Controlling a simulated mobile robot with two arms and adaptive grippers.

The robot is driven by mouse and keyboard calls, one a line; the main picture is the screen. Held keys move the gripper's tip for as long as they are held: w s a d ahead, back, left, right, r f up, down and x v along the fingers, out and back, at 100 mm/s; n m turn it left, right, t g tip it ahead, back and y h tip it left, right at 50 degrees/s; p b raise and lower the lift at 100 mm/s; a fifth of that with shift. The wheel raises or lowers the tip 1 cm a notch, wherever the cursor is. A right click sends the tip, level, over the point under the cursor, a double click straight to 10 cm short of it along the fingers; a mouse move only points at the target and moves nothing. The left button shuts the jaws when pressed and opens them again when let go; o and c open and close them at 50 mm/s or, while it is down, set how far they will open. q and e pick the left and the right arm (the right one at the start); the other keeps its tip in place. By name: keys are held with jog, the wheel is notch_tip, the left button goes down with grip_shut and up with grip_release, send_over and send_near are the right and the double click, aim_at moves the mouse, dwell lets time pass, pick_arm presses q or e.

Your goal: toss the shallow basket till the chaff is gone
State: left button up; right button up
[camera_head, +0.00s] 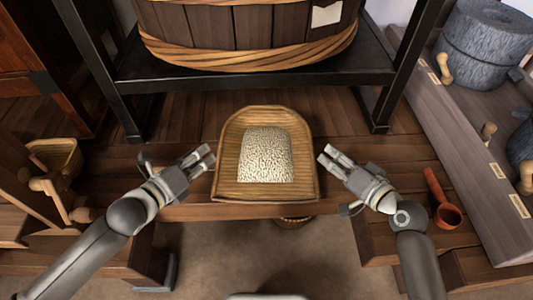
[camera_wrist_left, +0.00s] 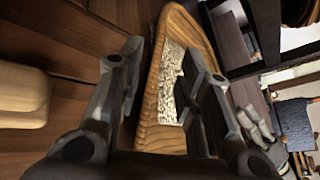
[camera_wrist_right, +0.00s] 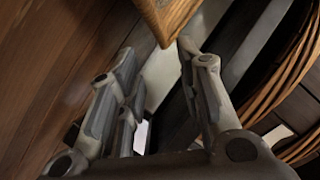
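The shallow basket (camera_head: 228,150) is a woven tray with a rounded far rim. It sits level at the table's front edge in the head view. A pale heap of grain (camera_head: 265,155) lies in it; I cannot tell chaff from grain. My left gripper (camera_head: 207,155) is open just left of the basket, apart from or barely short of its rim. The basket (camera_wrist_left: 153,130) and grain (camera_wrist_left: 168,85) show beyond its fingers in the left wrist view. My right gripper (camera_head: 326,155) is open just right of the basket. A basket corner (camera_wrist_right: 167,20) shows in the right wrist view.
A large wooden tub (camera_head: 240,35) stands on a black metal rack (camera_head: 250,78) behind the basket. Stone querns (camera_head: 480,45) sit on a bench at right. A red ladle (camera_head: 445,210) lies right of my right gripper.

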aim_at(223, 138)
pick_arm(q)
jog(key=shift+w+d, duration=0.1)
pick_arm(e)
jog(key=shift+w+a, duration=0.1)
jog(key=shift+w, duration=0.05)
